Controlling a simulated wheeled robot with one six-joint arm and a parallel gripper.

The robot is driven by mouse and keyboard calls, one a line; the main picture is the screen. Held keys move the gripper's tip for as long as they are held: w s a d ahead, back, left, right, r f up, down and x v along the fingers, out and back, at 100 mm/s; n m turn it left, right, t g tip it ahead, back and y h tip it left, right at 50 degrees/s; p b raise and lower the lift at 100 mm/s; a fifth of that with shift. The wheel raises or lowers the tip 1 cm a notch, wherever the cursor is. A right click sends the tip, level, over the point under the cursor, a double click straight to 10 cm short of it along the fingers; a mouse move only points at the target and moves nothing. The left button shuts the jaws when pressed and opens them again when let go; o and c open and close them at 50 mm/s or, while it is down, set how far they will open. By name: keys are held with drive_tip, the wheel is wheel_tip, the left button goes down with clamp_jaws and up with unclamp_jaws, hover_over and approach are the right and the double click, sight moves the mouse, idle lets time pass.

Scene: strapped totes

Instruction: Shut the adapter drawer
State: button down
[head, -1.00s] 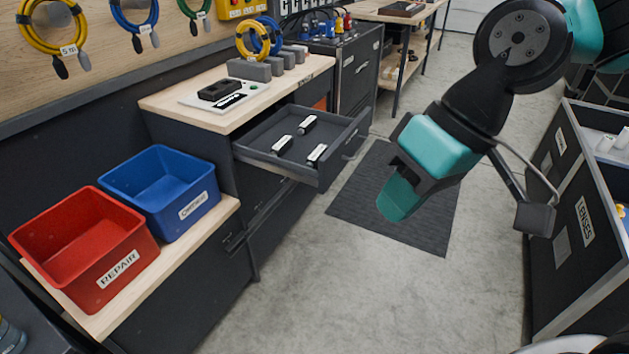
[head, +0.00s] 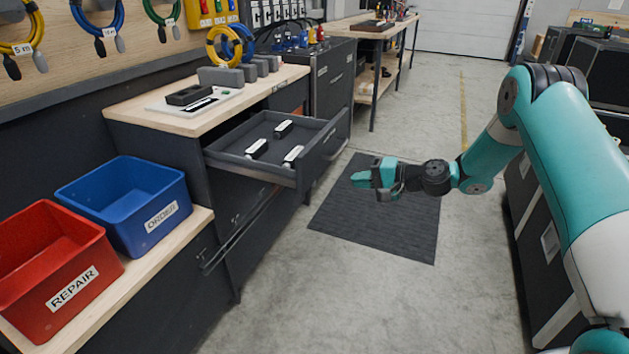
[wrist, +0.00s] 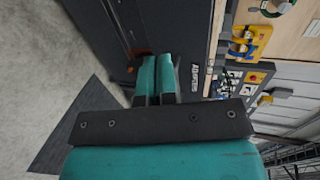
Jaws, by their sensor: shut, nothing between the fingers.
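The adapter drawer (head: 325,148) stands pulled out of the dark cabinet under the wooden worktop, with three small dark adapters with white labels (head: 283,129) inside. In the wrist view, a dark front with a label reading like "ADAPTERS" (wrist: 195,78) lies beyond the fingers. My gripper (head: 357,179) is shut and empty, with its teal fingers pointing left toward the drawer front. It is to the right of the front, over the dark floor mat, and looks apart from it. The fingers (wrist: 157,72) also show side by side in the wrist view.
A red REPAIR bin (head: 52,262) and a blue ORDER bin (head: 128,205) sit on a low wooden shelf at the left. The worktop (head: 195,122) carries a tray and grey blocks. The floor around the dark mat (head: 385,228) is clear. Dark cabinets line the right side.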

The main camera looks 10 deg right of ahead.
sight(306, 177)
drive_tip(key=x, duration=1.1)
drive_tip(key=shift+a+r, duration=0.3)
drive_tip(key=shift+w+a+p, duration=0.3)
drive_tip(key=shift+w+a, duration=0.2)
drive_tip(key=shift+a, duration=0.05)
drive_tip(key=shift+w, duration=0.1)
